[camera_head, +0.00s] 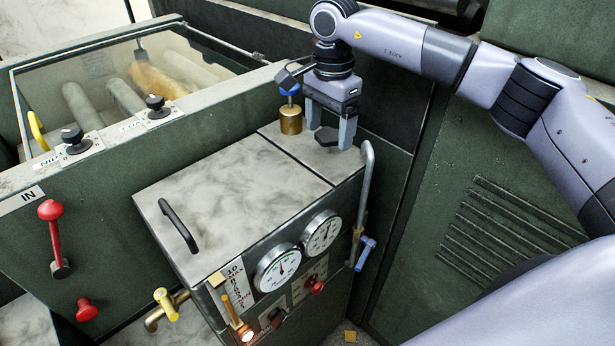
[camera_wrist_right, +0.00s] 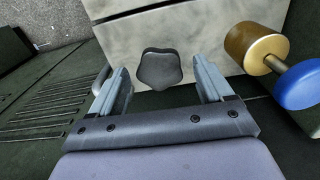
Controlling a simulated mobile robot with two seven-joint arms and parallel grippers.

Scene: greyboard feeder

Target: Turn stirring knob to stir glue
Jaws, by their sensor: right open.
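The stirring knob appears to be the dark lobed knob (camera_head: 327,137) on the top of the green cabinet, near its back right corner. It also shows in the right wrist view (camera_wrist_right: 159,69), where its lobed top is clear. My right gripper (camera_head: 331,140) points down over it, open, with one finger on each side. In the right wrist view the gripper (camera_wrist_right: 165,85) has its fingers apart, with a gap between each finger and the knob. I cannot tell how far the fingertips reach down beside the knob. My left gripper is not in view.
A brass cylinder (camera_head: 291,119) with a blue handle stands close beside the gripper. A grey pipe (camera_head: 366,190) rises at the cabinet's right edge. A black handle (camera_head: 178,226) sits on the lid. Two gauges (camera_head: 278,267) face front. A glass-topped machine (camera_head: 140,85) stands left.

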